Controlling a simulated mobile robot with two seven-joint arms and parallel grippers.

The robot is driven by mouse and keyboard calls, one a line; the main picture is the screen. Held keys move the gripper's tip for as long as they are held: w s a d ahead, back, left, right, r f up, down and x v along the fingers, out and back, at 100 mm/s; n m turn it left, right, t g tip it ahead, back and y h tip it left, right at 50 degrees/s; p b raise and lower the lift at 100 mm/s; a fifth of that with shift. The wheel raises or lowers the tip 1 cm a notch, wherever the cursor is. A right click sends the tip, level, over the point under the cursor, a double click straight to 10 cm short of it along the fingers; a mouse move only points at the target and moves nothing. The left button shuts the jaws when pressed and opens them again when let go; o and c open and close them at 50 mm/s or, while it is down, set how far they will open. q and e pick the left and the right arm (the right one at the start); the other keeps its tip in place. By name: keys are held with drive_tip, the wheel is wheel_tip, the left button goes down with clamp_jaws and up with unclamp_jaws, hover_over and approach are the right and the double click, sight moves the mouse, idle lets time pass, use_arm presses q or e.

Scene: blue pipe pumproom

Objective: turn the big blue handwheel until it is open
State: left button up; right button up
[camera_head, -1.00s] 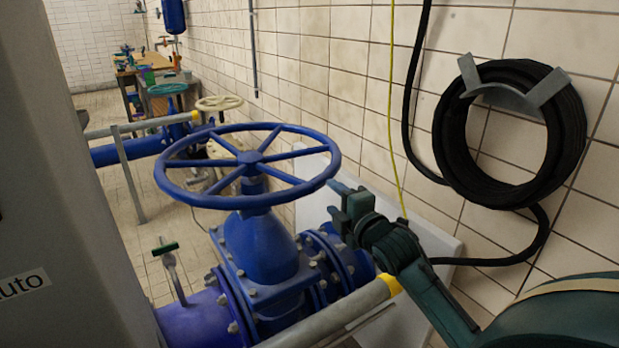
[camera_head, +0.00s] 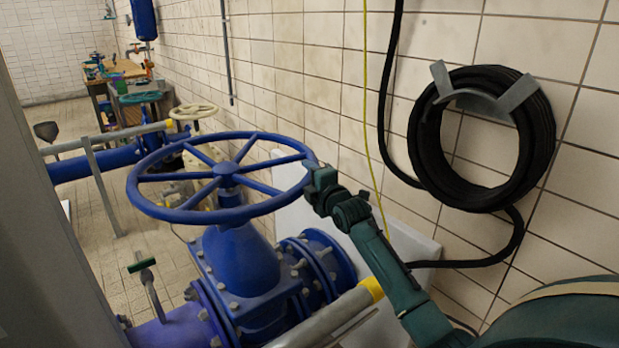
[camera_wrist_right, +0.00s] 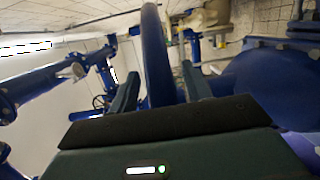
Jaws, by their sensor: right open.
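The big blue handwheel (camera_head: 222,178) lies roughly level on top of the blue valve body (camera_head: 235,265). Its rim and spokes show fully in the head view. My right gripper (camera_head: 314,174) is at the wheel's right-hand rim. In the right wrist view the blue rim (camera_wrist_right: 158,60) passes between the two open fingers of my right gripper (camera_wrist_right: 160,92). The fingers are not closed on it; I cannot tell whether either one touches it. My left gripper is not in view.
A black hose coil (camera_head: 482,140) hangs on the tiled wall at the right. A grey rail (camera_head: 330,318) with a yellow end runs in front of the valve. A small green-handled lever (camera_head: 142,266) stands at lower left. A grey cabinet (camera_head: 45,250) blocks the left edge.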

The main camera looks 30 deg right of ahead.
drive_tip(key=shift+c, duration=0.6)
clamp_jaws()
